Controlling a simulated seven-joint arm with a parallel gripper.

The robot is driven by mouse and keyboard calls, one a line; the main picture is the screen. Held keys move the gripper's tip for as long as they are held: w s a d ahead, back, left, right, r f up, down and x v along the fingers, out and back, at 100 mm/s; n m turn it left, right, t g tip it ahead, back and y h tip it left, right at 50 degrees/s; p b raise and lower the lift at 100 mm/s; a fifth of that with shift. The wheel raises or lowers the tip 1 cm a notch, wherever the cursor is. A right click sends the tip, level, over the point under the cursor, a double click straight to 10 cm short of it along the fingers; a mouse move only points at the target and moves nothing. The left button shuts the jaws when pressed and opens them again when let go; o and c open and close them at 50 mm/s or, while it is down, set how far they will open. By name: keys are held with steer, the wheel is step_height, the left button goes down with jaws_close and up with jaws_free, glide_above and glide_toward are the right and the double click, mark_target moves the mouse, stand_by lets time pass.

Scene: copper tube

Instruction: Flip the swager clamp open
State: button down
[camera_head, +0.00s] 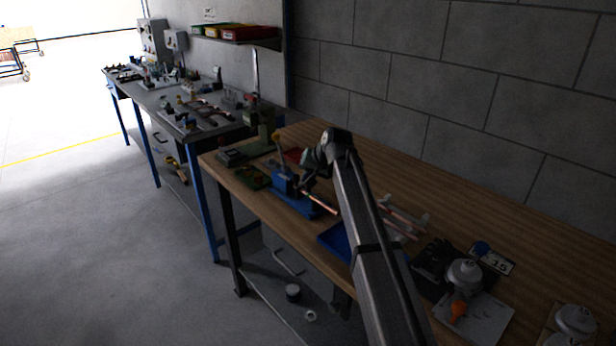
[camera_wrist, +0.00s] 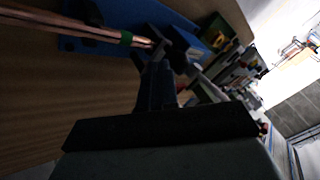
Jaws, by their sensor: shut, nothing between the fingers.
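The blue swager (camera_head: 284,182) stands on the wooden bench in the head view, on a blue base plate (camera_head: 318,210). A copper tube (camera_head: 320,201) runs out of it to the right. My gripper (camera_head: 308,184) is beside the swager, small and dark there. In the wrist view, my shut, empty gripper (camera_wrist: 157,62) reaches up to the swager's clamp area. The blue swager body (camera_wrist: 188,44) is just beyond the fingertips.
A blue tray (camera_head: 336,241) lies on the bench right of the swager, with more tubes (camera_head: 402,220) beyond. A green machine (camera_head: 262,124) stands at the bench's far left end. White-capped bottles (camera_head: 465,272) stand at the right. The grey wall borders the back.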

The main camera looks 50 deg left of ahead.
mark_target(296, 174)
steer(key=shift+s+a+m+t, duration=0.25)
steer(key=shift+m+t, duration=0.15)
steer(key=shift+m, duration=0.2)
steer(key=m+t, duration=0.1)
steer(key=a+m, duration=0.1)
steer(key=m, duration=0.1)
steer(key=shift+s+a+t+h, duration=0.2)
steer(key=shift+s+t+h, duration=0.1)
steer(key=shift+s+t, duration=0.1)
steer(key=a+m+t, duration=0.1)
steer(key=m+t+h, duration=0.1)
steer(key=m, duration=0.1)
steer(key=shift+s+a+m, duration=0.15)
steer(key=shift+a+m, duration=0.15)
steer(key=shift+a, duration=0.1)
steer(key=a+m+h, duration=0.1)
steer(key=m+h, duration=0.1)
steer(key=m, duration=0.1)
steer(key=w+a+m+t+h, duration=0.1)
steer(key=m, duration=0.2)
steer(key=a+m+t+h, duration=0.1)
steer(key=a+m+h, duration=0.1)
steer(key=m, duration=0.1)
steer(key=shift+w+h, duration=0.3)
steer(key=shift+w, duration=0.15)
steer(key=shift+w+a, duration=0.1)
steer(key=shift+a, duration=0.05)
